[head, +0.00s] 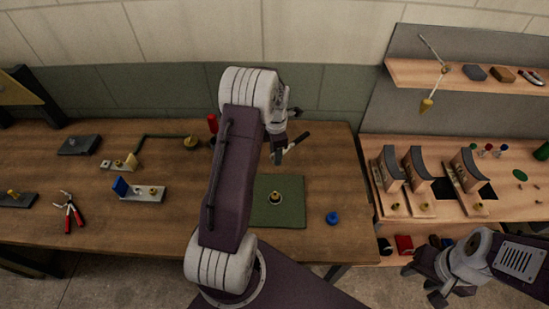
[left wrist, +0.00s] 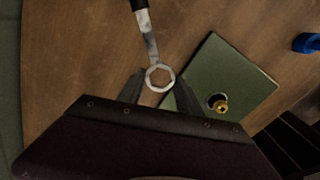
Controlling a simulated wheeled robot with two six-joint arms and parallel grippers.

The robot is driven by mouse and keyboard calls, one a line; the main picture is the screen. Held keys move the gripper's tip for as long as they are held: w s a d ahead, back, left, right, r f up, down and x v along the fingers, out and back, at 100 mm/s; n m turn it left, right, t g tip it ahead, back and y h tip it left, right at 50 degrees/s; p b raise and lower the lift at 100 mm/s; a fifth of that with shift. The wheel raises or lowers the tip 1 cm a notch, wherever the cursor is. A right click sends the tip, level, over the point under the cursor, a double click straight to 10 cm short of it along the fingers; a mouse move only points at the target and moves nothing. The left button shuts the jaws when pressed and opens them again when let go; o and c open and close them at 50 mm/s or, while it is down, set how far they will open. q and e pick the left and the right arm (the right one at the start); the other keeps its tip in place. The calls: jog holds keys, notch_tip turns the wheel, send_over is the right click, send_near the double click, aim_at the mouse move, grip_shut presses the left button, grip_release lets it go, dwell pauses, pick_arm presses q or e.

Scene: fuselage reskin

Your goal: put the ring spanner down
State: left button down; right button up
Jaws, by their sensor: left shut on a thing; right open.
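The ring spanner (left wrist: 159,77) has a pale ring at the fingertips of my left gripper (left wrist: 157,88) in the left wrist view. Its shank runs up the picture to a dark handle. In the head view the dark handle (head: 298,141) sticks out to the right of my left gripper (head: 280,150), above the bench behind the green mat. My left gripper is shut on the spanner. Whether the spanner touches the bench top I cannot tell. My right gripper (head: 424,277) is open and empty at the lower right, in front of the right-hand bench.
A green mat (head: 292,216) bears a brass fitting (head: 275,197); a blue cap (head: 332,218) lies right of it. Red pliers (head: 69,212) and brackets (head: 145,193) lie at the left. Curved blocks (head: 417,172) stand on the right bench. Bare wood shows behind the mat.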

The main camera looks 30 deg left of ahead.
aim_at(273, 165)
pick_arm(q)
jog(key=shift+a+f, duration=0.3)
jog(key=shift+a, duration=0.35)
jog(key=shift+d+f, duration=0.1)
jog(key=shift+f, duration=0.1)
notch_tip(273, 165, down, 4)
jog(key=shift+w+r, duration=0.1)
jog(key=shift+r, duration=0.05)
jog(key=c, duration=1.1)
grip_release()
